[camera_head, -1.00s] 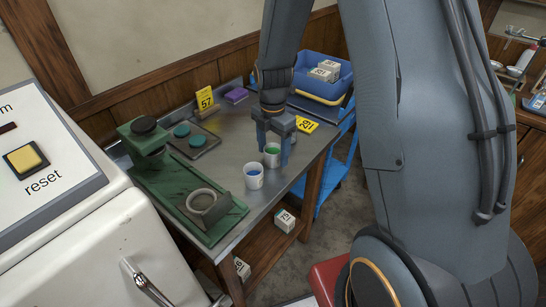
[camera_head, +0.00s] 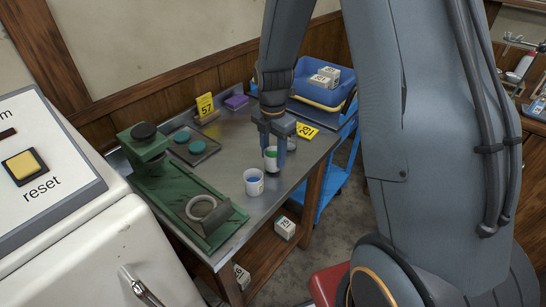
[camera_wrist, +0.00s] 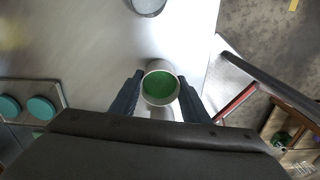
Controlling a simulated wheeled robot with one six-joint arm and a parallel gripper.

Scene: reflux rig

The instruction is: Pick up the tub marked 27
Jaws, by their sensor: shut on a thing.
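A small white tub with green inside (camera_head: 271,159) stands between the fingers of my gripper (camera_head: 272,146). The wrist view shows the same tub (camera_wrist: 160,87) from above, with a finger against each side. My gripper is shut on it. Its label is not readable, and I cannot tell whether it is clear of the table. A second white tub with blue inside (camera_head: 254,182) stands just in front of it, apart from the gripper. Its small mark is too small to read.
The metal table (camera_head: 222,160) holds a green press-like device (camera_head: 185,200), a tray with teal discs (camera_head: 196,147) and yellow signs 57 (camera_head: 205,105) and 29 (camera_head: 307,131). A greyish round container sits behind my gripper. A blue cart (camera_head: 333,180) stands right.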

